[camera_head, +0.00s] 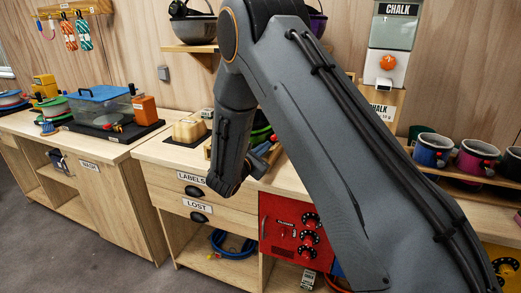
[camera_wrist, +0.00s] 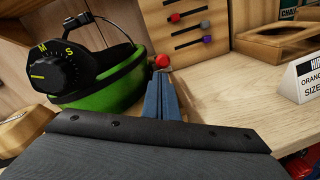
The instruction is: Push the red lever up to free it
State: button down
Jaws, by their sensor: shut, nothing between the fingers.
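In the wrist view, a round red knob (camera_wrist: 162,60) shows just beyond the tips of my gripper (camera_wrist: 162,76). I cannot tell whether they touch, and any stem below the knob is hidden by the fingers. A wooden panel (camera_wrist: 187,50) with dark slots stands behind it. The panel carries another red knob (camera_wrist: 175,18), a grey knob (camera_wrist: 205,25) and a purple knob (camera_wrist: 207,39). Which red knob belongs to the red lever is unclear. My gripper is shut and empty. In the head view my arm hides most of this spot.
A green helmet (camera_wrist: 115,88) with a black size dial (camera_wrist: 58,66) sits close left of my fingers. A wooden box (camera_wrist: 275,45) and a white sign (camera_wrist: 300,80) stand at right. The wooden counter between is partly clear. Mugs (camera_head: 432,150) stand on a shelf at right.

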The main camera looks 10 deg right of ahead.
jog(key=shift+w+d, duration=0.25)
jog(key=shift+w, duration=0.15)
